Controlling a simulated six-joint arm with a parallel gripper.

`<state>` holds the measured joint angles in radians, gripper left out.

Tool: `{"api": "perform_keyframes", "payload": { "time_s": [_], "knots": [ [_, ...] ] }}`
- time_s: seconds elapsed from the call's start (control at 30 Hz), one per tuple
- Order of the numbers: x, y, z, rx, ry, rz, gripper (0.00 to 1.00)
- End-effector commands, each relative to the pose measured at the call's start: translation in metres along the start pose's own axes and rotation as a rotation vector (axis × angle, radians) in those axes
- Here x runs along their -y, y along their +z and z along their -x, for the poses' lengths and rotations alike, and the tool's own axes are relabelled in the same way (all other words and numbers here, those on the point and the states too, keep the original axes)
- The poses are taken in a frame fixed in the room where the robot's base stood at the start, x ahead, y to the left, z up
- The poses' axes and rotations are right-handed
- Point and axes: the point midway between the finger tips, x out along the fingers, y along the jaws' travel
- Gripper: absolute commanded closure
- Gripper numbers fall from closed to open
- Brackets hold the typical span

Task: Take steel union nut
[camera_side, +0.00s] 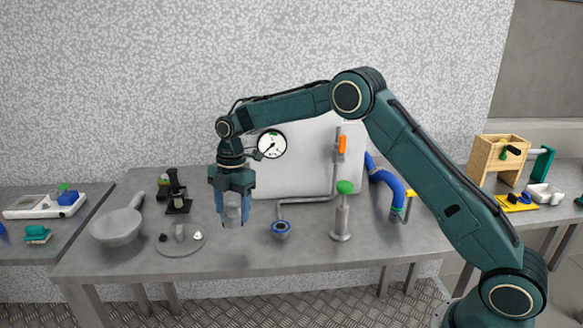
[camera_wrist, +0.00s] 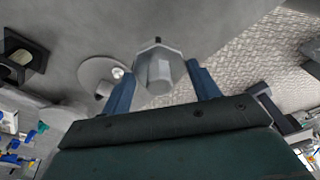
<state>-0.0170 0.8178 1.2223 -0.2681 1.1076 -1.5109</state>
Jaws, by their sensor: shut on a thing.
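The steel union nut (camera_side: 233,205) is a grey, faceted metal piece between the blue fingers of my gripper (camera_side: 233,214). In the wrist view, the nut (camera_wrist: 160,68) sits between the two fingers of my gripper (camera_wrist: 162,84), with a narrower tip at its far end. My gripper is shut on it, pointing down, and holds it above the grey workbench (camera_side: 255,262). The blue-collared pipe end (camera_side: 281,230) is to the right of the gripper in the side view.
A round grey plate (camera_side: 180,250) with small parts lies left of the gripper, beside a grey bowl-like pan (camera_side: 117,230) and a black stand (camera_side: 178,204). A green-topped cylinder (camera_side: 343,212) and a blue hose (camera_side: 387,182) stand right. A gauge panel (camera_side: 300,165) stands behind.

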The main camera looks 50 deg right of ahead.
Motion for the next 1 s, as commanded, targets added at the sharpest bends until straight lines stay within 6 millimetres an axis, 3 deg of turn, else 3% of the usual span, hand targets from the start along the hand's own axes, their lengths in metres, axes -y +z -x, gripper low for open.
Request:
{"api": "perform_keyframes", "payload": {
  "time_s": [0.1,0.3,1.0],
  "knots": [
    [0.000,-0.002,0.016,0.000,0.002,0.001,0.64],
    [0.000,-0.003,0.028,0.000,-0.001,0.000,0.64],
    [0.000,-0.004,0.029,0.000,-0.001,0.000,0.64]
  ]
}}
